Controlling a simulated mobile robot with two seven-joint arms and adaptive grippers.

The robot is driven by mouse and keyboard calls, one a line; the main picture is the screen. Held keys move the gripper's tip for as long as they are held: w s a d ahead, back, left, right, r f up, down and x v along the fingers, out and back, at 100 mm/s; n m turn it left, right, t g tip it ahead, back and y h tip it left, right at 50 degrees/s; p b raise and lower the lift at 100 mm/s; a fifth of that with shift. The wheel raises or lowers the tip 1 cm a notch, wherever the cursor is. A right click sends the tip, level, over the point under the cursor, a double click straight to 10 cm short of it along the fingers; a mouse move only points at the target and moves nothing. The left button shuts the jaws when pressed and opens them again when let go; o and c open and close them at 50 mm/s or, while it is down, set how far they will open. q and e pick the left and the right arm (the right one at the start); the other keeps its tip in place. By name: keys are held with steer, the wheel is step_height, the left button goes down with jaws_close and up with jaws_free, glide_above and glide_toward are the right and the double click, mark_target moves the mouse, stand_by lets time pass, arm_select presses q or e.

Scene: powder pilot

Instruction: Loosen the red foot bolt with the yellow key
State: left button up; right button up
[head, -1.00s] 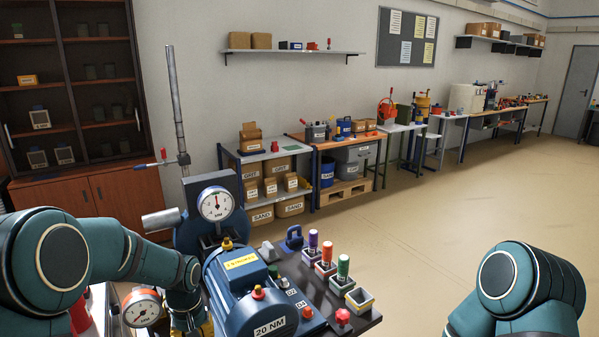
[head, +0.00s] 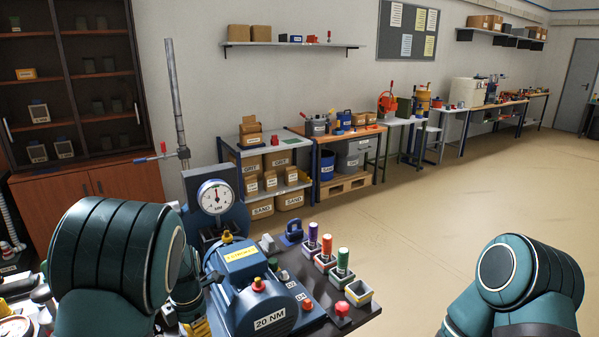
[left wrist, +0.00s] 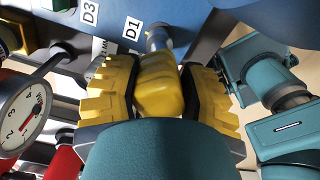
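The yellow key (left wrist: 158,88) is between the yellow ridged pads of my left gripper (left wrist: 160,100) in the left wrist view. The pads press against both sides of its handle. Its grey shaft runs up to the blue motor base beside label D1; the shaft's tip and any bolt there are hidden. In the head view the blue motor (head: 262,305), marked 20 NM, stands at bottom centre. A red bolt head (head: 307,306) shows at its right foot; I cannot tell whether this is the task's bolt. My left arm mostly hides its gripper there. My right gripper is out of view.
A gauge (head: 215,197) on a stand rises behind the motor. Orange, purple and green-handled tools (head: 343,261) stand in holders to the right, beside an open box (head: 358,292). In the wrist view a gauge (left wrist: 22,118) is close at left. The floor at right is clear.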

arm_select(q)
steer(key=o, duration=0.4)
steer(key=shift+c, duration=0.2)
steer(key=shift+r, duration=0.1)
